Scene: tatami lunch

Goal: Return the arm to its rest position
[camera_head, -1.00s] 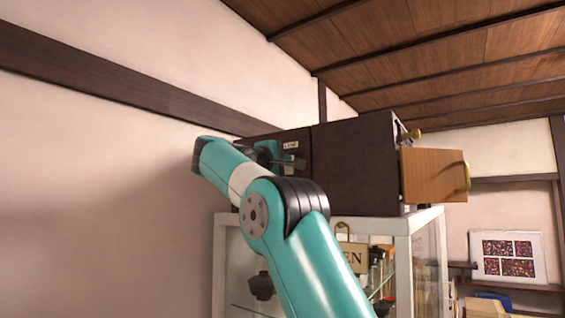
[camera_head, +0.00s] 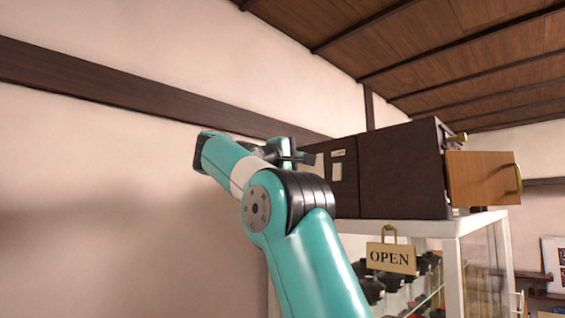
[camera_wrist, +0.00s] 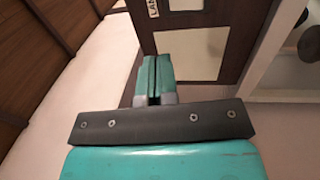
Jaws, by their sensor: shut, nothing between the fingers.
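My teal arm rises through the middle of the head view and bends at a black-banded joint toward the upper left. My gripper (camera_head: 300,158) shows at its far end as dark fingers in front of the dark cabinet's left part. In the wrist view my gripper (camera_wrist: 155,62) has its two teal fingers pressed together, with nothing between them. The fingers point toward the dark cabinet panel and appear apart from it.
A dark brown cabinet (camera_head: 400,172) with an open wooden drawer (camera_head: 483,178) stands on a white-framed glass showcase (camera_head: 452,230). An OPEN sign (camera_head: 391,257) hangs on the showcase. A plain wall (camera_head: 90,190) fills the left, with free space before it.

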